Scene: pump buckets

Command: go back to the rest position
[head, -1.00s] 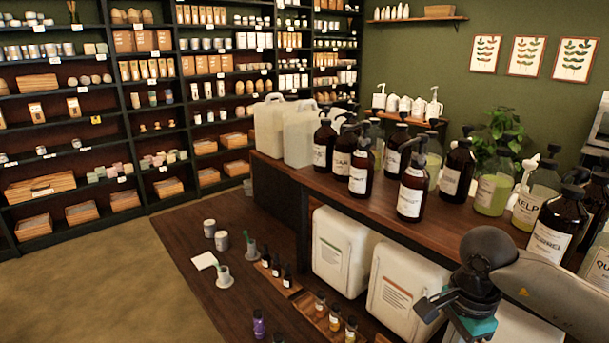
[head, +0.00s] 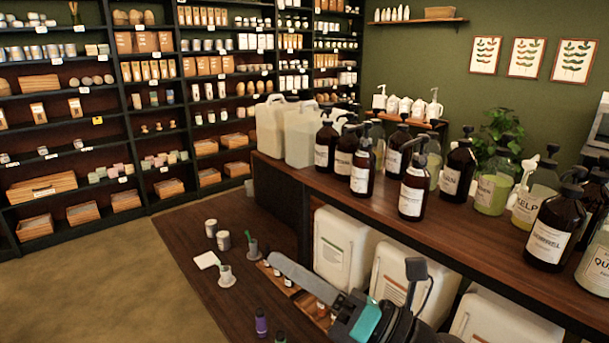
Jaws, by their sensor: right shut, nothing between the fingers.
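My right gripper (head: 278,263) is low in the head view, in front of the shelf under the counter. It is shut with nothing in it. Its long grey end points up and left, with a teal part behind it. It lies over part of the view of the small bottles on the low table (head: 200,285); I cannot tell whether it touches anything. My left gripper is not in view.
Brown pump bottles (head: 362,172) and pale jugs (head: 300,138) stand on the dark wood counter (head: 470,222). White canisters (head: 343,248) stand under it. Cups (head: 223,240) and a purple bottle (head: 261,323) stand on the low table. The floor (head: 110,285) at left is clear.

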